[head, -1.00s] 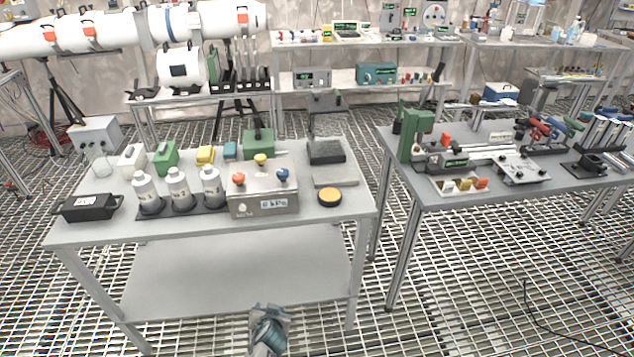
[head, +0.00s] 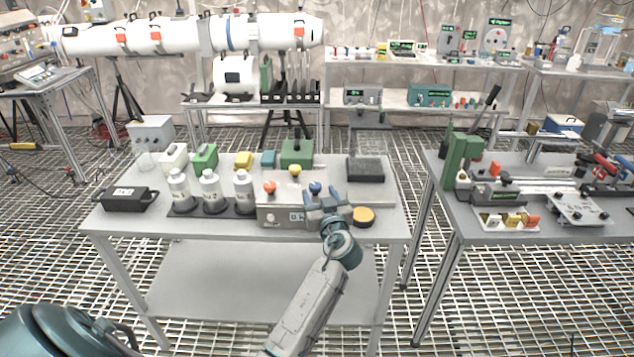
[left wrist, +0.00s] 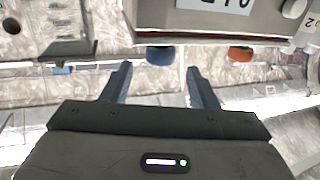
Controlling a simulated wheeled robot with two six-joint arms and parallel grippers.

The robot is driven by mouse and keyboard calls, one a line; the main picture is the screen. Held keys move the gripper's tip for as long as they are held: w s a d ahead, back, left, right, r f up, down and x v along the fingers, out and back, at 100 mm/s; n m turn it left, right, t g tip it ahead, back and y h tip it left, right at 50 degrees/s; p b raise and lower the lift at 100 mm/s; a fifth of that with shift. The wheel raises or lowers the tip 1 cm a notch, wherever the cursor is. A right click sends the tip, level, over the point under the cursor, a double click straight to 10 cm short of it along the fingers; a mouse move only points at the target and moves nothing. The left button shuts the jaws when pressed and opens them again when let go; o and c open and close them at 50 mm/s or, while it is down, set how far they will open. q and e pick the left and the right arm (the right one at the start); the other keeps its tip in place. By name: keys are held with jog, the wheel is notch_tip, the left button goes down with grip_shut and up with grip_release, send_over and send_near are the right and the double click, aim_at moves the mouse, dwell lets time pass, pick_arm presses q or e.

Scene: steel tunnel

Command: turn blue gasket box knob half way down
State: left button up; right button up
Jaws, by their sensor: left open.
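The steel gasket box (head: 272,217) stands near the front of the left table, with red (head: 270,187), yellow (head: 295,170) and blue knobs on it. The blue knob (head: 316,187) is at its right end. My left gripper (head: 325,197) is at the box's front right, close to the blue knob and partly covering the box and its label. In the left wrist view, the blue knob (left wrist: 160,55) lies between and just beyond the open fingertips (left wrist: 159,69), with nothing gripped. The orange-red knob (left wrist: 240,54) is to the right there. My right gripper is not in view.
A yellow-topped disc (head: 364,215) sits just right of my gripper. Three white bottles (head: 211,191) stand left of the box. A green block (head: 297,153) is behind it. A black tray (head: 123,197) is at the table's left. A second table (head: 500,230) stands right.

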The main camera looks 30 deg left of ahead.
aim_at(317, 189)
pick_arm(q)
jog(key=p+x, duration=0.1)
jog(key=x, duration=0.4)
jog(key=shift+s, duration=0.1)
jog(key=c, duration=1)
